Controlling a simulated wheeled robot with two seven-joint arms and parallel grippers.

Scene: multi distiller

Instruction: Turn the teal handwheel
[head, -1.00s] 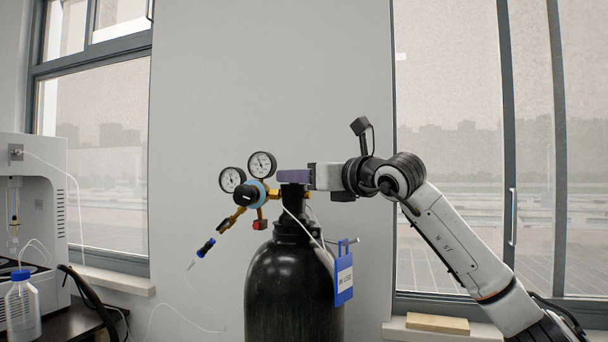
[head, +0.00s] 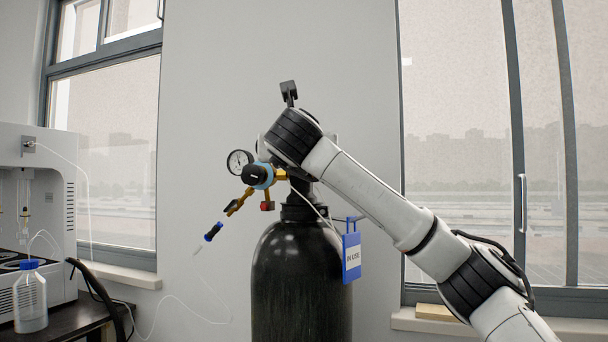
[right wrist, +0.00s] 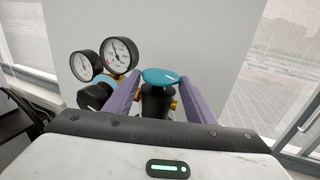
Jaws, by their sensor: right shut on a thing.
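The teal handwheel (right wrist: 163,76) sits on top of the cylinder valve in the right wrist view. The purple fingers of my right gripper (right wrist: 160,84) stand on either side of it and are shut on it. In the head view my right wrist covers the handwheel and the fingers. The tall black gas cylinder (head: 301,285) stands upright below, with a blue "IN USE" tag (head: 351,257) hanging at its right. My left gripper is in neither view.
A regulator with a teal face (head: 263,176), brass fittings and round gauges (right wrist: 119,55) sits left of the valve. A blue-tipped hose end (head: 213,232) hangs beside the cylinder. A white instrument (head: 45,160) and a blue-capped bottle (head: 30,300) stand at far left.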

